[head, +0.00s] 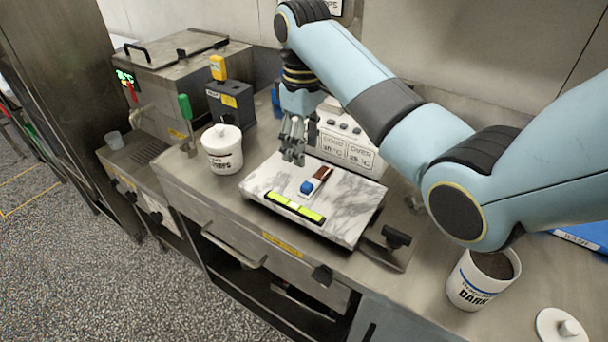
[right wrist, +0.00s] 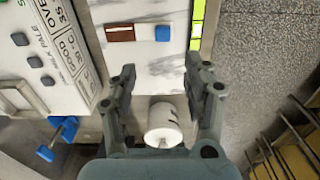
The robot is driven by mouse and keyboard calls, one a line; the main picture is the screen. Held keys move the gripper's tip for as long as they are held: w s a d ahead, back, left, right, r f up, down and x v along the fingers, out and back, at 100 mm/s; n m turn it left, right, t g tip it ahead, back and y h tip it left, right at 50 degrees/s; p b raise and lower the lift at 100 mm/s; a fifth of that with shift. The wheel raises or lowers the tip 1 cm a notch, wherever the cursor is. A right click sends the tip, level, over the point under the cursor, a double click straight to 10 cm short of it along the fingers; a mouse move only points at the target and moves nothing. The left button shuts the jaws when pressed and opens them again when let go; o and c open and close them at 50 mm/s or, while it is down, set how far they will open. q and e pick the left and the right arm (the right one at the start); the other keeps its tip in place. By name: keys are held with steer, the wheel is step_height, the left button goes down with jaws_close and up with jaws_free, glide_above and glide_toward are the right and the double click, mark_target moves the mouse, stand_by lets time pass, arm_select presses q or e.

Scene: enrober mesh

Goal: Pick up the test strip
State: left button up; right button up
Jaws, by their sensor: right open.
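The test strip (head: 313,184) lies on the marble slab (head: 352,208), with a blue end, a white middle and a brown end. In the right wrist view the test strip (right wrist: 143,33) lies flat near the top of the picture, ahead of the fingertips. My right gripper (head: 293,154) hangs over the slab's back-left part, apart from the strip. In the right wrist view my right gripper (right wrist: 160,72) has its fingers spread with nothing between the tips. My left gripper is not in view.
A yellow-green bar (head: 294,207) runs along the slab's front edge. A lidded white tub (head: 222,157) stands left of the slab. A white control box (head: 347,142) stands behind it. An open tub of dark contents (head: 470,291) stands at the right front.

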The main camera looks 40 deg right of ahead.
mark_target(303, 183)
steer(key=f, duration=0.3)
steer(key=shift+s+f, duration=0.25)
steer(key=shift+s, duration=0.05)
steer(key=shift+f, duration=0.3)
steer(key=f, duration=0.2)
steer(key=f+p, duration=0.1)
steer(key=f, duration=0.2)
steer(key=shift+w+a, duration=0.1)
steer(key=shift+a, duration=0.1)
steer(key=c, duration=0.4)
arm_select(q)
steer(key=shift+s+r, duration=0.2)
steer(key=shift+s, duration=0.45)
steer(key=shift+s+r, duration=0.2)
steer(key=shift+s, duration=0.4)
arm_select(e)
jaws_close()
